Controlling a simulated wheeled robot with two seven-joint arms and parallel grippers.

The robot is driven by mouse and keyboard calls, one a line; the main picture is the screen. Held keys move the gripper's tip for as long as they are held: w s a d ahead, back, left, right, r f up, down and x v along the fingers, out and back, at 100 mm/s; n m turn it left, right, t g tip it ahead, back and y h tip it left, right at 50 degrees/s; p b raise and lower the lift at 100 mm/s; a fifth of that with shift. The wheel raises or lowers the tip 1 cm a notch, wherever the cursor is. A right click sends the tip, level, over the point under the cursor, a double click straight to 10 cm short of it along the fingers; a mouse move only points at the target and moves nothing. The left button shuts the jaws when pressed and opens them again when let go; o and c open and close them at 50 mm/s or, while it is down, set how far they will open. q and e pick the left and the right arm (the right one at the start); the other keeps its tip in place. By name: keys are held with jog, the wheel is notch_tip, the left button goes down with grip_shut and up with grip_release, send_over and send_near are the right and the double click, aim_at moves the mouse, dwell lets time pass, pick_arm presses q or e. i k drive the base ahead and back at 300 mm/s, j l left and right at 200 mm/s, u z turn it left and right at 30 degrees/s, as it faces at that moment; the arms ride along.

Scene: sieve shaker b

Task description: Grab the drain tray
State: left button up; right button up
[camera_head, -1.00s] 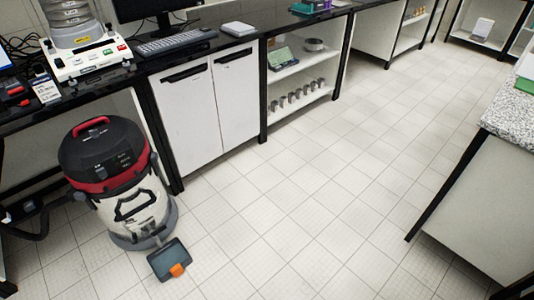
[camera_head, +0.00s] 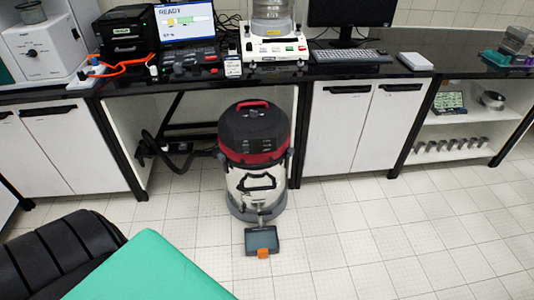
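The drain tray (camera_head: 261,240) is a small dark grey tray with an orange tab (camera_head: 263,253) at its front edge. It lies on the floor just in front of the wet vacuum (camera_head: 255,160), a steel drum with a black and red top. The vacuum's drain spout reaches down near the tray's back edge; I cannot tell whether they touch. Neither of my grippers shows in the head view.
A black bench (camera_head: 285,80) with a sieve shaker (camera_head: 274,45), keyboard and monitors runs along the back. A green-topped surface (camera_head: 150,270) and a black ribbed seat (camera_head: 60,255) fill the lower left. The tiled floor (camera_head: 390,240) to the right is clear.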

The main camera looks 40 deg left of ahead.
aim_at(263, 242)
jog(key=u, duration=1.45)
